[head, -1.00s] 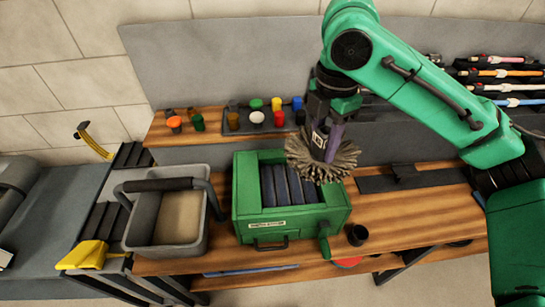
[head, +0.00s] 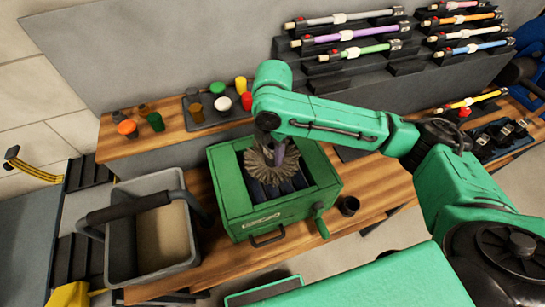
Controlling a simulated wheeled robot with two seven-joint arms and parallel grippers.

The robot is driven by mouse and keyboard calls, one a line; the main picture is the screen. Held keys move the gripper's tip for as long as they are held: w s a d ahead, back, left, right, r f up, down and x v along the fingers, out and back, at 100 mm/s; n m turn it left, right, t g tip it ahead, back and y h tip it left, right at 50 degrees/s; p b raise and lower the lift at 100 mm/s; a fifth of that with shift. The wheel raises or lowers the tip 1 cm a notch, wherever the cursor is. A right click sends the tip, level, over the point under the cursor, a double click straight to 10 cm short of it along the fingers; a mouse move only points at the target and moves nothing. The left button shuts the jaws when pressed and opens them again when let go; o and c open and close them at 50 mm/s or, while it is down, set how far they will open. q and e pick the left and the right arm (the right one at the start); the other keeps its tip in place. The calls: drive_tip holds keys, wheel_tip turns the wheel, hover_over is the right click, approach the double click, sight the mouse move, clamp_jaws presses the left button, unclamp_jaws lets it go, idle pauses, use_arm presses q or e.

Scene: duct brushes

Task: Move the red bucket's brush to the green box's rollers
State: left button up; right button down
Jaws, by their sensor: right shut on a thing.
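The round duct brush (head: 262,170), with grey-brown bristles, is in my right gripper (head: 272,145), which is shut on it. The brush is over the open top of the green box (head: 235,198). Dark rollers (head: 287,187) show inside the box below and beside the bristles. I cannot tell whether the bristles touch the rollers. The gripper's fingers are mostly hidden by my green arm. My left gripper is not in view. No red bucket is clearly visible.
A grey bucket (head: 190,246) with a dark handle stands left of the box. A small black cup (head: 349,206) is right of it. Coloured caps (head: 220,104) sit on the back shelf.

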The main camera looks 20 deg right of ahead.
drive_tip(key=f, duration=0.2)
drive_tip(key=shift+s+d+f, duration=0.2)
drive_tip(key=shift+s+f, duration=0.1)
drive_tip(key=shift+f, duration=0.05)
drive_tip(key=shift+w+f, duration=0.1)
drive_tip(key=shift+c, duration=2.4)
unclamp_jaws()
drive_tip(key=shift+a, duration=0.1)
wheel_tip(320, 180, up, 12)
drive_tip(key=shift+r+b, duration=0.1)
drive_tip(key=shift+b, duration=0.8)
